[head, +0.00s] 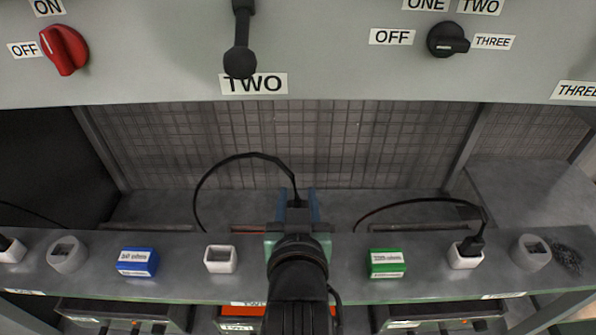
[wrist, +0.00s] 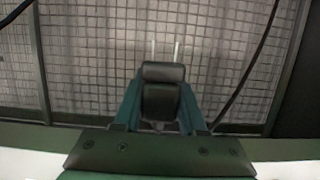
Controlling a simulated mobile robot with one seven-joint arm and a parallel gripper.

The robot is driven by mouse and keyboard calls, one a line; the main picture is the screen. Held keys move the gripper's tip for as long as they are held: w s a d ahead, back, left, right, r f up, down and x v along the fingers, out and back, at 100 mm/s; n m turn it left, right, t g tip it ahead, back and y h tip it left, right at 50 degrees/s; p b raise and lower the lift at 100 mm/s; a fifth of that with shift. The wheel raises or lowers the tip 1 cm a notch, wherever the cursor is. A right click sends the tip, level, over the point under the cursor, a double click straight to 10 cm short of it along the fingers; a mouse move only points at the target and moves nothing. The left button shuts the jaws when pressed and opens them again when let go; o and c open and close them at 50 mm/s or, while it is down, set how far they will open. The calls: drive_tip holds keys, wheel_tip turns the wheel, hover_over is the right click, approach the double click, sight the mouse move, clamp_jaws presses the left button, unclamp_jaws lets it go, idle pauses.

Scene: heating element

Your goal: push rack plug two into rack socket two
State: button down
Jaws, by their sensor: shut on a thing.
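My gripper (head: 298,194) has its blue fingers shut on a black plug (head: 295,203), above the grey ledge. In the wrist view the plug (wrist: 162,92) sits between the two fingers, with two pale prongs pointing away from my gripper. The prongs are in free space, apart from any socket. A black cable loops from the plug to the left. An empty white socket (head: 220,260) stands on the ledge, left of my gripper; it is the one nearest the lower TWO label (head: 250,303), which my arm partly covers.
A blue block (head: 137,263) and a green block (head: 387,264) stand on the ledge. A white socket (head: 466,256) at right holds another black plug with a cable. The grey panel (head: 330,80) with knobs and a black lever (head: 240,50) overhangs behind.

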drive_tip(key=shift+s+d+r, duration=0.1)
drive_tip(key=shift+s+d, duration=0.05)
drive_tip(key=shift+d, duration=0.05)
drive_tip(key=shift+a, duration=0.2)
drive_tip(key=shift+f+b, duration=2.15)
drive_tip(key=shift+f, duration=0.8)
drive_tip(key=shift+f, duration=0.15)
drive_tip(key=shift+f, duration=0.35)
drive_tip(key=shift+f+b, duration=1.3)
drive_tip(key=shift+f, duration=0.35)
drive_tip(key=shift+c, duration=1.9)
unclamp_jaws()
